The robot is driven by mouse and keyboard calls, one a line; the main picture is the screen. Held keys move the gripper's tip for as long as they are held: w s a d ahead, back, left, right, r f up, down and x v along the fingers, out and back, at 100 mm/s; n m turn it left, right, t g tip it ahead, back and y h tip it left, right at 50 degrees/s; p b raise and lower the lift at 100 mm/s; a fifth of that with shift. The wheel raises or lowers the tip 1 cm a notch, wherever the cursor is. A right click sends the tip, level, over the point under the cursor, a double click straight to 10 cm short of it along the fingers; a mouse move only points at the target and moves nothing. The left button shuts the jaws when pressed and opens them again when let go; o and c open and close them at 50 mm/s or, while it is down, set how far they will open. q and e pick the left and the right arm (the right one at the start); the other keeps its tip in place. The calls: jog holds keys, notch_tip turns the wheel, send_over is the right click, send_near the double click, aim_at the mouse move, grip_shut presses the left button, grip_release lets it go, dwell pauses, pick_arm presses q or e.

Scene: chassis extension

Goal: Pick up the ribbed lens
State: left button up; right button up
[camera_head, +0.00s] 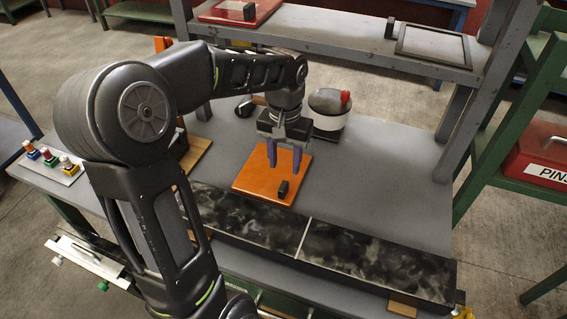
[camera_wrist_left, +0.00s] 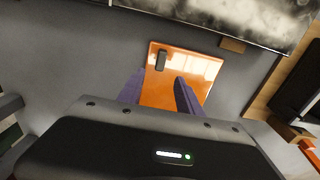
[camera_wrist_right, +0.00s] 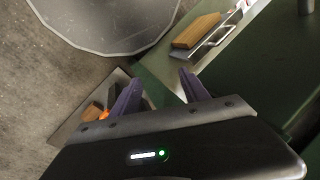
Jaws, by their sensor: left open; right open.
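I cannot make out a clearly ribbed lens in any view. A glossy orange square plate (camera_head: 255,186) lies flat on the grey bench, with a small black block (camera_head: 282,190) standing on it. My left gripper (camera_head: 284,163) points down over this plate with its purple fingers apart and nothing between them. In the left wrist view the orange plate (camera_wrist_left: 200,65) and the black block (camera_wrist_left: 161,60) lie beyond the fingertips. My right gripper (camera_wrist_right: 160,77) is open and empty; it shows only in the right wrist view.
A dark mottled strip (camera_head: 365,257) runs along the bench front. A rounded grey-and-white item with a red part (camera_head: 330,103) stands behind my left gripper. The shelf above holds a red plate (camera_head: 225,12) and a dark framed panel (camera_head: 433,45). The bench right of the orange plate is clear.

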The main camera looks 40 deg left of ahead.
aim_at(285, 183)
pick_arm(q)
jog(key=shift+s, duration=0.2)
jog(key=shift+w+f, duration=0.1)
jog(key=shift+f, duration=1.2)
jog(key=shift+f+p, duration=0.25)
jog(key=shift+p, duration=0.05)
jog(key=shift+f+p, duration=0.55)
jog(key=shift+f, duration=1.8)
jog(key=shift+c, duration=0.2)
grip_shut()
